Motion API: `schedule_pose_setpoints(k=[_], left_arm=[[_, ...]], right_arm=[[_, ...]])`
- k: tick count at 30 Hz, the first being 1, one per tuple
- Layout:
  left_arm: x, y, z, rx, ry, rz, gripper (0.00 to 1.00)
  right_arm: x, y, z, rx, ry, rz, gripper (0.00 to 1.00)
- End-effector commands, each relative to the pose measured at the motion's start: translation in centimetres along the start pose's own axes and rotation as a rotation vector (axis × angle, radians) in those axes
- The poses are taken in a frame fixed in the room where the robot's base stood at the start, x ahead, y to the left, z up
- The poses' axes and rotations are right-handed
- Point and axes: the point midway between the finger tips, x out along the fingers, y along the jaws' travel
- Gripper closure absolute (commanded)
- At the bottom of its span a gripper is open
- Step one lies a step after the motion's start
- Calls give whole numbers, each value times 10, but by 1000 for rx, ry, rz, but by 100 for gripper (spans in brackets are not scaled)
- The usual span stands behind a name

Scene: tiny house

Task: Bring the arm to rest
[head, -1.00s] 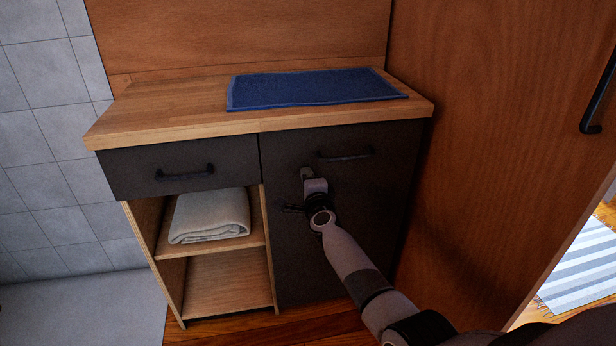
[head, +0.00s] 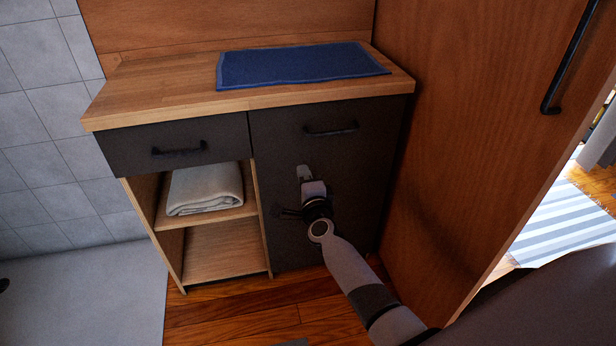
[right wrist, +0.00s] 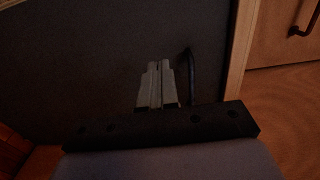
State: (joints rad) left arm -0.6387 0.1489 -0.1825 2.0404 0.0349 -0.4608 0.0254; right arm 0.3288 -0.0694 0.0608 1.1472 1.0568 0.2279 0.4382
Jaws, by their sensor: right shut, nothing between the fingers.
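My right arm reaches in from the lower right of the head view. Its gripper (head: 304,173) is in front of the dark cabinet door (head: 355,175), below the door's black handle (head: 330,130). In the right wrist view the fingers (right wrist: 157,85) are together and empty, with the dark cabinet front behind them. I cannot tell whether the fingertips touch the door. My left gripper is not in view.
The wooden countertop (head: 160,85) carries a blue mat (head: 300,64). A drawer (head: 175,143) sits above open shelves with a folded towel (head: 205,188). A large wooden door (head: 470,130) stands close on the right. Bare wood floor (head: 240,312) shows in front.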

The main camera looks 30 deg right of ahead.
Motion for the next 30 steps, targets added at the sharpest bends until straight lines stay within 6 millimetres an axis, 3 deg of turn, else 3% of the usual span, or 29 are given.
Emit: schedule_pose_setpoints(k=[6,16,20,23,30], left_arm=[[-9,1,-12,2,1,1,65],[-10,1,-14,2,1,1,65],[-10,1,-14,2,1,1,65],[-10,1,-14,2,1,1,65],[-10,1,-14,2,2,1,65]], right_arm=[[-27,-1,1,-1,-2,1,100],[-37,1,1,-4,-3,1,100],[-51,9,3,-100,-50,8,100],[-79,22,9,-278,-143,22,100],[-185,65,27,-863,-459,79,100]])
